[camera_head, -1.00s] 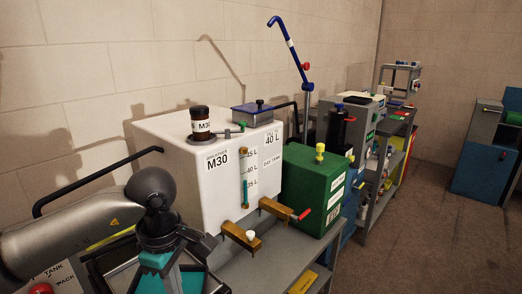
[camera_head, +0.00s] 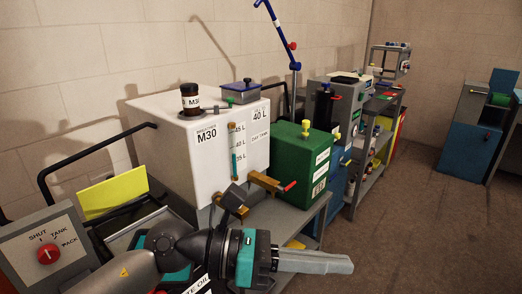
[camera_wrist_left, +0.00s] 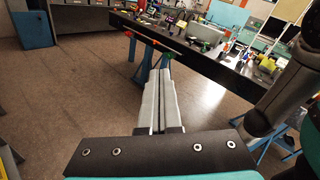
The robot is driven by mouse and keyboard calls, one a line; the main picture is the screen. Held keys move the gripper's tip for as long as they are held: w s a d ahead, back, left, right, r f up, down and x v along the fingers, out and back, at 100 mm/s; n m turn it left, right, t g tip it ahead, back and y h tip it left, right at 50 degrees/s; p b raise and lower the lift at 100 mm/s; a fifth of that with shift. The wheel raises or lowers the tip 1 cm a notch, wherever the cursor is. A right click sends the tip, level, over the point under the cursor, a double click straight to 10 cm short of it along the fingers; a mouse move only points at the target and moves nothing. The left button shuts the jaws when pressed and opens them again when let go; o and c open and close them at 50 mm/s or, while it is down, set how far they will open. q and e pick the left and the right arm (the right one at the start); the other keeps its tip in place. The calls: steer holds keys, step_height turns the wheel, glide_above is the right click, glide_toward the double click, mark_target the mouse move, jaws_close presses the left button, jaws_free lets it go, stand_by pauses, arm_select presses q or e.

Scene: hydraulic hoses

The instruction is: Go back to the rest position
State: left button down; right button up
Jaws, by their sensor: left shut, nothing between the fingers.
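My left gripper (camera_head: 340,264) reaches in from the lower left of the head view and points right, in front of the grey bench. In the left wrist view its two grey fingers (camera_wrist_left: 158,75) lie side by side, shut, with nothing between them, above open floor. My right gripper is not in view.
A white M30 tank (camera_head: 205,160) and a green canister (camera_head: 300,160) stand on the grey bench (camera_head: 290,222) behind my left arm. A selector panel with a red knob (camera_head: 48,254) is at the left. Bare floor (camera_head: 420,220) lies to the right.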

arm_select(q)
steer(key=w+a+r+n+t+h, duration=0.2)
steer(key=w+r+n+t+h, duration=0.25)
steer(key=r+n+t, duration=0.55)
steer(key=w+a+f+n+t+y, duration=0.25)
steer(key=a+n+t+y, duration=0.2)
steer(key=n, duration=0.35)
steer(key=w+a+f+n+t+y, duration=0.1)
steer(key=w+a+n+t+y, duration=0.25)
steer(key=n+t, duration=0.4)
steer(key=a+f+n+g+y, duration=0.5)
steer(key=a+f+n+y, duration=0.65)
steer(key=f+n, duration=0.35)
steer(key=s+a+f+n+g+y, duration=0.3)
steer(key=s+f+n+g, duration=0.5)
steer(key=s+f+g, duration=0.85)
steer(key=s+f+t+h, duration=0.1)
steer(key=s+f, duration=0.2)
steer(key=f, duration=0.9)
steer(key=s+f+t, duration=0.2)
steer(key=s+f, duration=0.2)
steer(key=f, duration=0.7)
steer(key=s+a+f+g, duration=0.1)
steer(key=s+a+f, duration=0.2)
steer(key=s+f, duration=1.1)
steer(key=shift+s+a+g, duration=0.15)
steer(key=shift+s+g, duration=0.2)
steer(key=shift+s, duration=0.35)
